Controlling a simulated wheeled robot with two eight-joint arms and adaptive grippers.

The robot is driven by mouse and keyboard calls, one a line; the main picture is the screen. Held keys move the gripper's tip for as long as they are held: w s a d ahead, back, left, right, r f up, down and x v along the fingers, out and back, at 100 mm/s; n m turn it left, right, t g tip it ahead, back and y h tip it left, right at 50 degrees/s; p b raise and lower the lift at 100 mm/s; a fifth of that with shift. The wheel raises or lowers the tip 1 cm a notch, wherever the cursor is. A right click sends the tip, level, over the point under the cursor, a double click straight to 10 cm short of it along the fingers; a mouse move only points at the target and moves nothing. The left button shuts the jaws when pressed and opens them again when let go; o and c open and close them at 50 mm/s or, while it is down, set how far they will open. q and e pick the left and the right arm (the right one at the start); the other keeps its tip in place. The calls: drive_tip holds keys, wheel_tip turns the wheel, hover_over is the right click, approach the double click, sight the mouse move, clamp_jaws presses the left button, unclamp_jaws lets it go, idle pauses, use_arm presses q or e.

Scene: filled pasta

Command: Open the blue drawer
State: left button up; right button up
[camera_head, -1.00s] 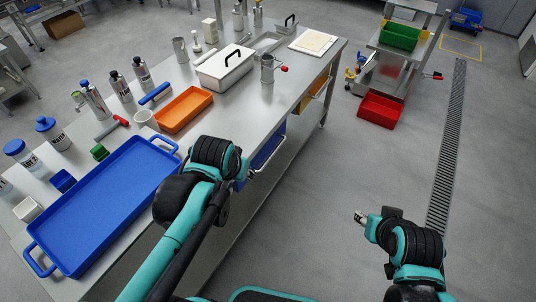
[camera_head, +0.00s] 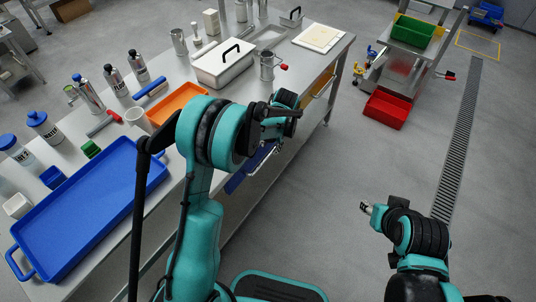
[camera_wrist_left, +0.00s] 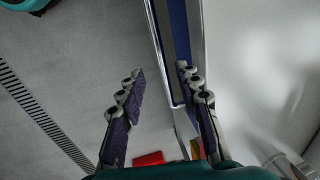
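The blue drawer (camera_head: 238,183) is under the edge of the steel table, partly hidden behind my left arm in the head view. In the left wrist view its blue front (camera_wrist_left: 180,35) is a narrow strip beside a bright metal bar (camera_wrist_left: 163,45), which looks like its handle. My left gripper (camera_wrist_left: 159,72) is open, its two fingers spread. The bar passes between them, closer to the right finger; I cannot tell whether they touch. My right gripper (camera_head: 365,208) hangs over bare floor, away from the table, too small to tell open or shut.
A yellow drawer (camera_head: 318,84) is farther along. A red bin (camera_head: 387,109) stands by a cart.

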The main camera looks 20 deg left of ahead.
sight(267, 156)
use_arm(q)
drive_tip(key=f+b, duration=0.1)
drive_tip(key=f, duration=0.1)
drive_tip(key=a+f+b, duration=0.1)
drive_tip(key=f, duration=0.1)
drive_tip(key=f+b, duration=0.1)
drive_tip(key=f, duration=0.2)
drive_tip(key=shift+w+a, duration=0.15)
drive_tip(key=shift+w, duration=0.05)
drive_tip(key=shift+c, duration=0.3)
clamp_jaws()
